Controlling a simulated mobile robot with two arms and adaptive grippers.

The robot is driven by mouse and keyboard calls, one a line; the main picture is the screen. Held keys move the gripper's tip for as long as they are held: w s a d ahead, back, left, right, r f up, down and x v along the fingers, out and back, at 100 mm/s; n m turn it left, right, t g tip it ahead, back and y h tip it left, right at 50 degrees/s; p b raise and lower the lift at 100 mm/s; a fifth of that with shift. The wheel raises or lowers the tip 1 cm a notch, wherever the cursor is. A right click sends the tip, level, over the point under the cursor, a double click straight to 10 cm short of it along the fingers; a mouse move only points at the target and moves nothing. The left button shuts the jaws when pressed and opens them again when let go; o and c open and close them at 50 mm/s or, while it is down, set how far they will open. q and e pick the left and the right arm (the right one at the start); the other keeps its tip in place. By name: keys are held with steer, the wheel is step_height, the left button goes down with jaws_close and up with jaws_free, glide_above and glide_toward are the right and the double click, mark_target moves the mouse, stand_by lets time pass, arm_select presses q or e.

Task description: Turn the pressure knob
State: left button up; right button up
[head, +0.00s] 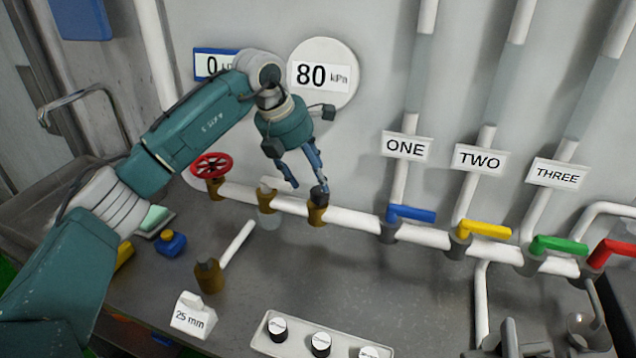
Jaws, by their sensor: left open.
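A white pipe (352,221) runs along the wall over the bench, with several brass fittings. A dark knob (320,195) tops one brass fitting; I take it as the pressure knob, though no label confirms this. My left gripper (307,184) is open, its two blue fingers pointing down. The right finger's tip overlaps the knob in the picture; I cannot tell whether it touches. The left finger hangs beside it, apart from the knob. A round gauge (345,98) on the wall reads 80 kPa. My right gripper is not in view.
A red handwheel (212,166) stands left of the gripper. Blue (411,214), yellow (484,229), green (560,245) and red (618,250) levers line the pipe to the right. A panel (300,341) with dark knobs lies in front. My arm partly covers a blue-framed display (207,66).

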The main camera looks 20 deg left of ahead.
mark_target(319, 190)
arm_select(q)
steer(key=shift+p+x, duration=0.6)
steer(key=shift+x, duration=2)
steer(key=shift+r, duration=0.1)
steer(key=c, duration=1.1)
